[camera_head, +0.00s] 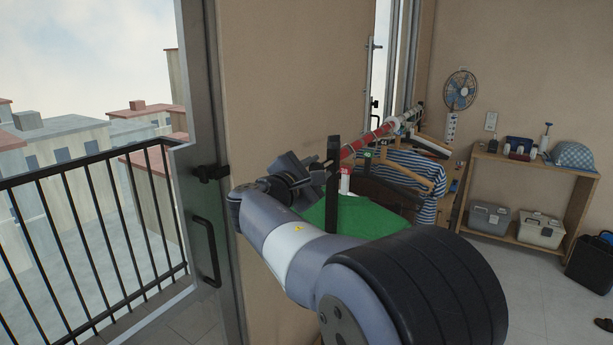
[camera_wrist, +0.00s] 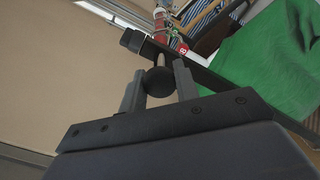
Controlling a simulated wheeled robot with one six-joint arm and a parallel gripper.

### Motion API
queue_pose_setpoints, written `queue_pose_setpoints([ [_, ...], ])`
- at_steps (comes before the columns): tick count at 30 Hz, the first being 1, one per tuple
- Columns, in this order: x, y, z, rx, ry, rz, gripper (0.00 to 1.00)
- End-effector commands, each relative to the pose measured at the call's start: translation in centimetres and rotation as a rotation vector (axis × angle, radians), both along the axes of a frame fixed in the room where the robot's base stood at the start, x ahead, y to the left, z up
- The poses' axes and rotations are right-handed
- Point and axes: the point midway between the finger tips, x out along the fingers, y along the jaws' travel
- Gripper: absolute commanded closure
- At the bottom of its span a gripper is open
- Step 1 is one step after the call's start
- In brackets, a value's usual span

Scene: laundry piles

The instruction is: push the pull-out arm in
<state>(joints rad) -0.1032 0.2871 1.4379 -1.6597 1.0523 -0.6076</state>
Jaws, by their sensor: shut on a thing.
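The pull-out arm appears to be the dark bar (camera_head: 333,187) in the head view, standing out just beyond my gripper (camera_head: 318,174). In the wrist view the dark bar (camera_wrist: 200,68) runs from upper left down to the right. A round dark knob (camera_wrist: 158,80) on a short stem sits at the bar. My gripper (camera_wrist: 158,88) is shut on this knob, one finger on each side. In the head view the knob is too small and hidden to make out. How far the bar is pulled out cannot be told.
A red and white rod (camera_head: 369,137) carries several hangers with clothes, including a striped shirt (camera_head: 427,178). Green cloth (camera_head: 370,219) hangs close beside the bar. A tan wall (camera_head: 275,90) stands close on the left. A wooden shelf (camera_head: 530,164) stands at right.

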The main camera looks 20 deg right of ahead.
Motion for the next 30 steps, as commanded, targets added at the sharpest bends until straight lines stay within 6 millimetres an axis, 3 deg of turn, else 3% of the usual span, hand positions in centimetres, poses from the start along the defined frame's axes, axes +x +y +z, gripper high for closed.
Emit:
queue_pose_setpoints([
  [11,0.1,-0.2,0.0,0.000,0.000,-0.001,1.00],
  [12,0.1,-0.2,0.0,0.000,0.000,-0.001,0.67],
  [19,0.1,-0.2,0.0,0.001,0.000,-0.001,0.48],
  [30,-0.4,0.8,-0.1,0.001,-0.001,0.003,0.48],
])
